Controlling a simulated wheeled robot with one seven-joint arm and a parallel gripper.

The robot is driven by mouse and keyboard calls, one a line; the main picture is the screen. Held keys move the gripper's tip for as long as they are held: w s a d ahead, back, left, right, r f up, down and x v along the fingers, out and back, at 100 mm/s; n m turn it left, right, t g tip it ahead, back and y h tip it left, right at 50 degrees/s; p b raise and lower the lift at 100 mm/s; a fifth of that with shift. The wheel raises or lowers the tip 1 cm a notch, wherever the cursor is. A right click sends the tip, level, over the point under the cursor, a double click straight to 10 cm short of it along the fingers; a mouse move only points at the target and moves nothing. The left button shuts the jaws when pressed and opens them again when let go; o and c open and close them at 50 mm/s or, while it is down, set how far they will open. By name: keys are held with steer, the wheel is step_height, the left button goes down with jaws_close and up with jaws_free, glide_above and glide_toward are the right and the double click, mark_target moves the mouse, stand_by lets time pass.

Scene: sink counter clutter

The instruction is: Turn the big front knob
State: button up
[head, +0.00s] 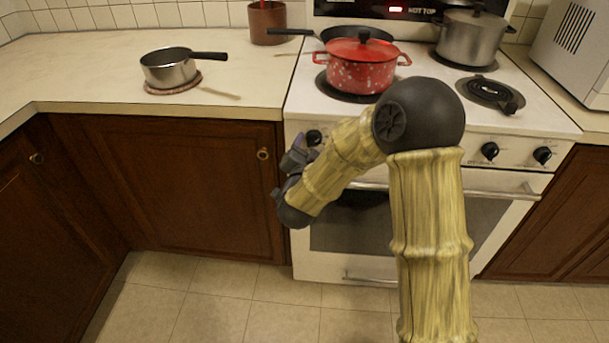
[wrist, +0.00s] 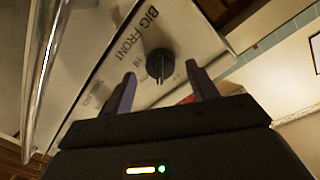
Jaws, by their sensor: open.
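The big front knob (wrist: 160,65) is a black round knob on the white stove panel, beside printed "BIG FRONT" lettering in the wrist view. In the head view a black knob (head: 313,137) shows at the left end of the stove's front panel, just right of my gripper. My gripper (wrist: 160,92) is open, with its two purple-grey fingers apart and nothing between them. The knob lies ahead of the gap between the fingertips, and they look apart from it. In the head view my gripper (head: 299,151) is near the stove's left front corner, partly hidden by my wrist.
A red speckled pot (head: 361,70) and a grey pot (head: 470,38) stand on the stove. Two other knobs, one black knob (head: 490,150) and another (head: 542,155), are further right. The oven door handle (head: 500,193) runs below the panel. A saucepan (head: 170,70) stands on the left counter.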

steer(key=s+a+b, duration=0.1)
steer(key=s, duration=1.4)
steer(key=shift+s+a+r, duration=0.2)
steer(key=shift+s+r, duration=0.2)
steer(key=shift+r, duration=0.05)
steer(key=shift+w, duration=0.1)
